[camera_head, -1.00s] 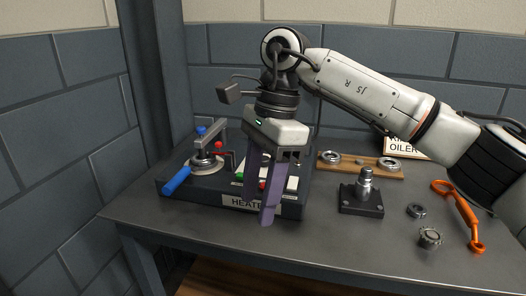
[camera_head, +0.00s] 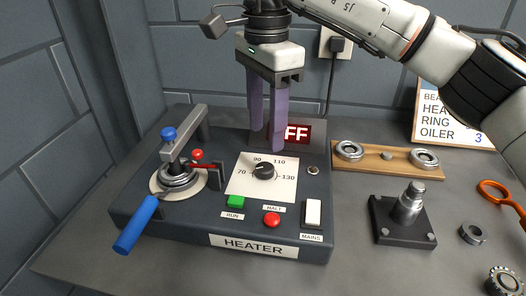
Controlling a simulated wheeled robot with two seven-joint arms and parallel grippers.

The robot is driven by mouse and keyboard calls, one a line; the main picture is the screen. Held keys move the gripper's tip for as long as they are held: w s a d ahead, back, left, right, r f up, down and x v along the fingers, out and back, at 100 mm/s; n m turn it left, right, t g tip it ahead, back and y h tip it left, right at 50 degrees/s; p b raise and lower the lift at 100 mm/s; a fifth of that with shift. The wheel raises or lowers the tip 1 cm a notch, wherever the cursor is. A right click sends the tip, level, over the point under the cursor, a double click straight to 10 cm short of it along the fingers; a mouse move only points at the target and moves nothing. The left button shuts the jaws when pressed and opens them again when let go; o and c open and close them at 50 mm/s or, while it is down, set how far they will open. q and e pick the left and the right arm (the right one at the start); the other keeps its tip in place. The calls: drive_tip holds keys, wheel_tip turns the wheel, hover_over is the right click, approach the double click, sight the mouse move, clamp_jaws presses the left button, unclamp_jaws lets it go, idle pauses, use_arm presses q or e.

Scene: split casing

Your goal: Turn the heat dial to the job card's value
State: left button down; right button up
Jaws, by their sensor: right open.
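The heat dial (camera_head: 264,170) is a black knob on a white scale plate (camera_head: 246,187) with 70, 90, 110 and 130 around it, on the dark heater (camera_head: 170,224). I cannot clearly tell where its pointer sits. My right gripper (camera_head: 266,139) points down with its purple fingers apart and empty. It shows just behind the dial, apart from it, and partly covers the red display (camera_head: 298,134), where "FF" is readable. The job card (camera_head: 450,118) stands at the back right, partly hidden by my right arm; "RING", "OILER" and a blue 3 show. My left gripper is out of view.
The heater has a green RUN button (camera_head: 235,201), a red HALT button (camera_head: 271,219), a white MAINS switch (camera_head: 313,212) and a blue-handled lever (camera_head: 137,224). Right of it are a wooden ring rack (camera_head: 385,158), a post block (camera_head: 403,220) and an orange tool (camera_head: 497,194).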

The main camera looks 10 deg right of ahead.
sight(266, 166)
wheel_tip(266, 166, down, 8)
drive_tip(key=shift+f, duration=0.1)
drive_tip(key=c, duration=1)
